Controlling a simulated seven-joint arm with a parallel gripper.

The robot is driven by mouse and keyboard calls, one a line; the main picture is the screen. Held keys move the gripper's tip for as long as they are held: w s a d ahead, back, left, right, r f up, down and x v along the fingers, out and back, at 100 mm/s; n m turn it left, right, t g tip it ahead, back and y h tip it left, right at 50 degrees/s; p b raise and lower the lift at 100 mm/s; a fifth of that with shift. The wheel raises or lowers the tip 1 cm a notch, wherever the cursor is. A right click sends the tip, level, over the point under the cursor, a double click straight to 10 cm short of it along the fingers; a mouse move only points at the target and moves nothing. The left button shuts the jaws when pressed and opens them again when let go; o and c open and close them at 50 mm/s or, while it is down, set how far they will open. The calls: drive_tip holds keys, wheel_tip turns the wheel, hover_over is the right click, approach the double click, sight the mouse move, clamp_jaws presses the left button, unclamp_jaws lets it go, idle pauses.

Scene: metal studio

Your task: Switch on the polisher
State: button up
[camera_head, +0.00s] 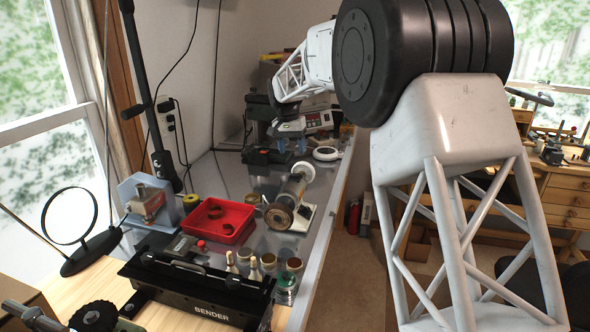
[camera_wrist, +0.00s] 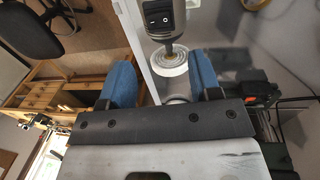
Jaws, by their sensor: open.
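The polisher (camera_head: 291,193) stands on the grey bench top in the head view, a metal cylinder with a brown wheel at its near end and a white wheel at its far end. In the wrist view the polisher's white wheel (camera_wrist: 169,60) shows beyond and between the fingers. My gripper (camera_head: 292,146) is open and empty, with blue fingers apart, behind the polisher. It also shows in the wrist view (camera_wrist: 162,80).
A red tray (camera_head: 220,226) stands left of the polisher, with small jars (camera_head: 270,262) in front. A black bender (camera_head: 195,290) is at the near edge. A white round object (camera_head: 326,154) and a display unit (camera_head: 318,119) lie near my gripper. The bench edge runs along the right.

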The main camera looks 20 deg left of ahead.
sight(295, 175)
drive_tip(key=shift+f, duration=0.1)
idle(0.3)
drive_tip(key=shift+d+f, duration=0.15)
drive_tip(key=shift+f, duration=1.1)
drive_tip(key=shift+d+f, duration=0.2)
drive_tip(key=shift+f, duration=1.05)
drive_tip(key=shift+d+f, duration=0.15)
drive_tip(key=shift+f, duration=1.1)
